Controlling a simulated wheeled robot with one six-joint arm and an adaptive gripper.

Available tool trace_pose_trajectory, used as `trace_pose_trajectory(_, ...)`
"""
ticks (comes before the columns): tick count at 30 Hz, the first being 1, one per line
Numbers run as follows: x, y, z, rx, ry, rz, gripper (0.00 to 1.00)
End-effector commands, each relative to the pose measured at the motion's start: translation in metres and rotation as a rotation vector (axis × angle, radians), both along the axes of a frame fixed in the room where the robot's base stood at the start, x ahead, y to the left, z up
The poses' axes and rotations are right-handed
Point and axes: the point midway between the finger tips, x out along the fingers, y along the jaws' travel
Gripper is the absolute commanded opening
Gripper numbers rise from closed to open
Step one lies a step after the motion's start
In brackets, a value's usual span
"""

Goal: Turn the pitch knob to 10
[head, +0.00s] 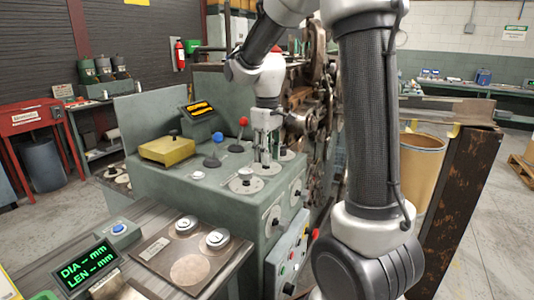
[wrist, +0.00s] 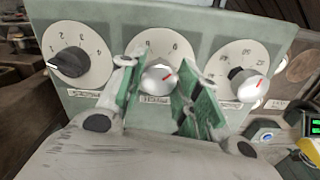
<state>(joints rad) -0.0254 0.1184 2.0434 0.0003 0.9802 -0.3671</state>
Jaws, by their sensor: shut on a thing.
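My gripper (head: 264,158) points down at the top of the green console in the head view. In the wrist view its two green-padded fingers (wrist: 165,98) stand on either side of the middle silver knob (wrist: 158,80) and are shut on it. The label below the plate is partly covered and too blurred to read for certain.
A black knob (wrist: 70,62) is left of the middle one, and another silver knob (wrist: 247,87) is right, each on a round dial. In the head view, a yellow box (head: 166,150), a blue-topped lever (head: 217,138) and a red-topped lever (head: 243,122) stand on the console.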

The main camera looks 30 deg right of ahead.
Motion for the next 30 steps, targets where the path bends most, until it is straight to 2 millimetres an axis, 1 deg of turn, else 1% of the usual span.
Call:
trace_pose_trajectory(9, 0.0002, 0.0009, 0.0006, -0.001, -0.001, -0.297, 0.09)
trace_pose_trajectory(18, 0.0002, 0.0018, 0.0007, 0.0, -0.002, -0.556, 0.09)
trace_pose_trajectory(24, 0.0004, 0.0023, 0.0008, -0.001, -0.002, -0.684, 0.09)
trace_pose_trajectory(30, 0.0007, 0.0026, 0.0008, -0.001, -0.002, -0.763, 0.09)
